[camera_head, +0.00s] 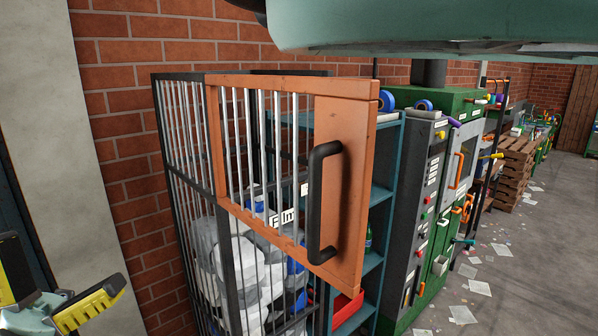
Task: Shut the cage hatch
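The cage hatch (345,190) is an orange frame with metal bars, a solid panel at its right end and a black upright handle (318,203). It stands open, swung out from the dark barred cage (228,262), with its left edge at the cage and its handle end out toward me. White and blue items (240,270) lie inside the cage, partly hidden by the bars and hatch. My gripper (67,258) is at the lower left, its yellow, black-padded fingers spread apart and empty. It is well left of the cage and touches neither hatch nor handle.
A blue-green shelf (382,195) stands behind the hatch, with a green and grey machine (430,190) to its right. Wooden pallets (515,165) stand farther back. The grey floor (535,260) at right is open, with scattered papers. A brick wall (130,140) runs behind.

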